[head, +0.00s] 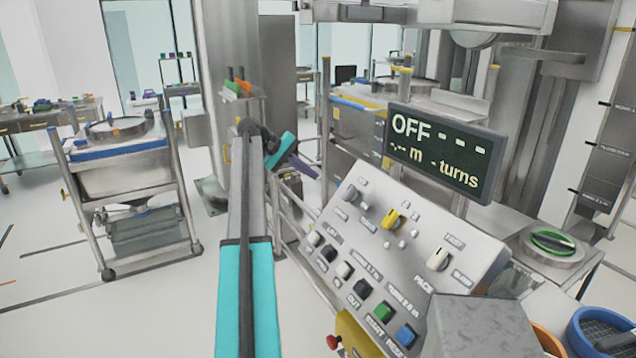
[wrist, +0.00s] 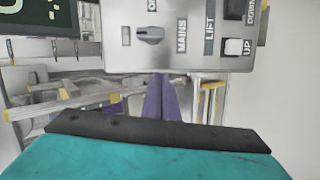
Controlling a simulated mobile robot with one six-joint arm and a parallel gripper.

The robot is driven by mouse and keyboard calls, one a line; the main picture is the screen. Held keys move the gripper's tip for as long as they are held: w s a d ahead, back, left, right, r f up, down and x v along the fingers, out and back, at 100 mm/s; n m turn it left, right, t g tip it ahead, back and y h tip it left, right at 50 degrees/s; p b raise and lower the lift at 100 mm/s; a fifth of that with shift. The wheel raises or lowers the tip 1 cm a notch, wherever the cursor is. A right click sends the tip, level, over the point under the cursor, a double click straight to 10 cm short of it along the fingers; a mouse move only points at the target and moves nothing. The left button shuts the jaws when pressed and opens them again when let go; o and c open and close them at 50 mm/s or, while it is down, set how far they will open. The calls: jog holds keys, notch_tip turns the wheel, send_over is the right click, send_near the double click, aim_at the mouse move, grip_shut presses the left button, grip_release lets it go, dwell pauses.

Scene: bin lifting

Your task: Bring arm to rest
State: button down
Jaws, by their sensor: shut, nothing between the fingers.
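My arm (head: 246,260) reaches forward from the bottom of the head view, its grey and teal links raised. My gripper (head: 309,171) is at its far end, left of the control panel (head: 400,262), with purple fingers pointing down and right. In the wrist view the purple fingers (wrist: 162,98) are together with nothing between them. They lie below the panel's lower edge in that picture. I cannot tell whether they touch the panel. A grey MAINS knob (wrist: 150,36) and a white UP button (wrist: 235,46) show above them.
A display (head: 446,150) above the panel reads OFF, with dashes for metres and turns. A wheeled bin (head: 125,180) stands at the left on open floor. A grey box (head: 475,325) and a blue basket (head: 598,330) are at the lower right.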

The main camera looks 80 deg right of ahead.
jog(key=shift+w+a+r, duration=0.15)
jog(key=shift+w+r, duration=0.3)
dwell(0.3)
